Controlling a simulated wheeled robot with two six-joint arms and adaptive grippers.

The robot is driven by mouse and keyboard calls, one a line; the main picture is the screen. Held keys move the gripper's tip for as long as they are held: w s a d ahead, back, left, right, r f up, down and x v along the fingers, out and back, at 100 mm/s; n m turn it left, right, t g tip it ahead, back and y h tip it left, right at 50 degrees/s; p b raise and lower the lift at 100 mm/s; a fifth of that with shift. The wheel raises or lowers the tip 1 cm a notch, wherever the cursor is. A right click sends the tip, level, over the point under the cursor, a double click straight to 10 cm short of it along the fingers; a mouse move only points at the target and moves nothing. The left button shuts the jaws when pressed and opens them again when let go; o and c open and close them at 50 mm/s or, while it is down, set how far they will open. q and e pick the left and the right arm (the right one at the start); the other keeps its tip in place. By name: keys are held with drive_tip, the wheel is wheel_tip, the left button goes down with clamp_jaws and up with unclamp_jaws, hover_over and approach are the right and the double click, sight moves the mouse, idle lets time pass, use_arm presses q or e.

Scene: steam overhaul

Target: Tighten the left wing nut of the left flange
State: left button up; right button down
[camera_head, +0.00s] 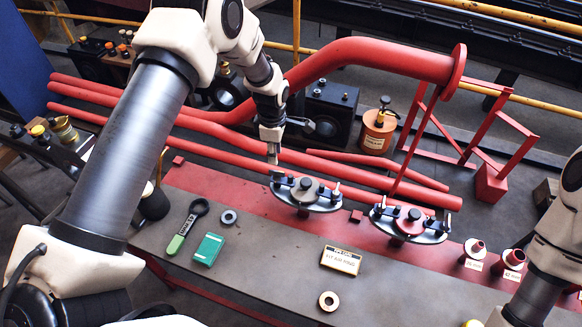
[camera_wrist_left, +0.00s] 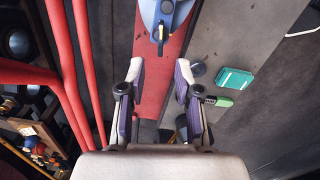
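The left flange (camera_head: 306,197) is a grey oval plate with dark bolts on the red strip of the bench. Its left wing nut (camera_head: 277,173) is at its left end; the right wing nut (camera_head: 336,191) is at the other end. My left gripper (camera_head: 272,157) points down close above the left wing nut. In the left wrist view my left gripper (camera_wrist_left: 160,72) is open, with nothing between its fingers. The flange (camera_wrist_left: 166,8) and a yellowish wing nut (camera_wrist_left: 160,34) show just beyond the fingertips there. My right gripper is out of view.
The right flange (camera_head: 410,222) stands to the right. A green-handled tool (camera_head: 188,226), a teal box (camera_head: 208,249), loose rings (camera_head: 329,301) and a label block (camera_head: 341,260) lie on the bench in front. Red pipes (camera_head: 330,168) run behind.

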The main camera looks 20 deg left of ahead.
sight(275, 171)
use_arm(q)
wheel_tip(275, 171, down, 8)
drive_tip(key=shift+r+p, duration=0.1)
drive_tip(key=shift+p, duration=0.4)
drive_tip(key=shift+c, duration=0.3)
clamp_jaws()
